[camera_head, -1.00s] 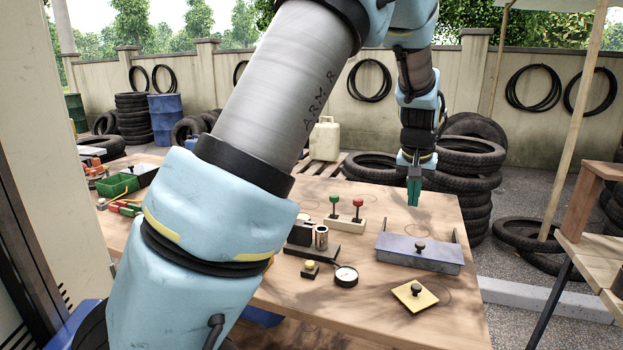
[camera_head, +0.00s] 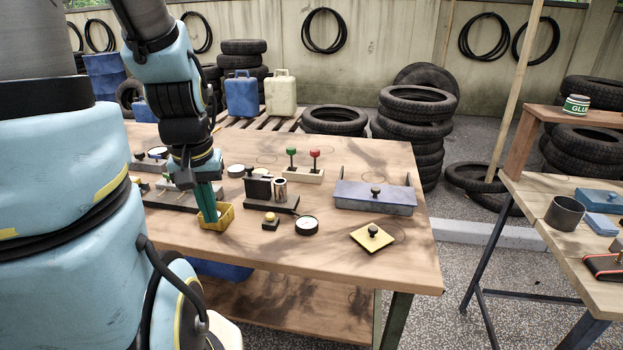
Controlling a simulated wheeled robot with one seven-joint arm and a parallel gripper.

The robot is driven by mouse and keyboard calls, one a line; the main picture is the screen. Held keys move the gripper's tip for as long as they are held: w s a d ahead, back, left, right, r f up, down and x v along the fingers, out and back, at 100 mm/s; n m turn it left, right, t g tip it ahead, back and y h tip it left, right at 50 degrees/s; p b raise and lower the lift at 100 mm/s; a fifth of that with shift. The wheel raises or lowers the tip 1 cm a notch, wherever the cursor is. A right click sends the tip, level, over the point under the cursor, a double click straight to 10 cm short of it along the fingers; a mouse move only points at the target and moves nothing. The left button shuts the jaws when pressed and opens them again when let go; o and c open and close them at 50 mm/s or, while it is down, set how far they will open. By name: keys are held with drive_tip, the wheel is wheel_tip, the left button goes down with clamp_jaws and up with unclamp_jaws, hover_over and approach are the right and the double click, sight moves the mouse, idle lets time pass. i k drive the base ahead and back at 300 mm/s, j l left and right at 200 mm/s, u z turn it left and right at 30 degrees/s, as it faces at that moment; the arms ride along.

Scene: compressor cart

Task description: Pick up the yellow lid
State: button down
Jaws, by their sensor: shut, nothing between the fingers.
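The yellow lid (camera_head: 372,237) is a flat square plate with a black knob on top. It lies on the wooden table (camera_head: 330,272) near its front right corner. My gripper (camera_head: 209,220) has green fingers that point down at the small yellow tray (camera_head: 225,214), left of the lid and well apart from it. The fingers look shut with nothing held. The fingertips overlap the tray's left part in the picture; I cannot tell whether they are inside it or in front of it.
A blue-grey box (camera_head: 375,196) with a black knob stands behind the lid. A round gauge (camera_head: 307,225) and a small yellow-topped block (camera_head: 270,221) lie left of it. Red and green knobbed levers (camera_head: 303,170) stand farther back. The table around the lid's front is clear.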

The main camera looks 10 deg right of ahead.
sight(371, 236)
drive_tip(key=k+l+u, duration=0.15)
drive_tip(key=u, duration=0.75)
drive_tip(key=k+l+u, duration=0.15)
drive_tip(key=k+u, duration=0.2)
drive_tip(key=k, duration=0.15)
drive_tip(key=k+u, duration=0.4)
drive_tip(key=k, duration=0.15)
drive_tip(key=k+j, duration=0.15)
drive_tip(key=k, duration=0.55)
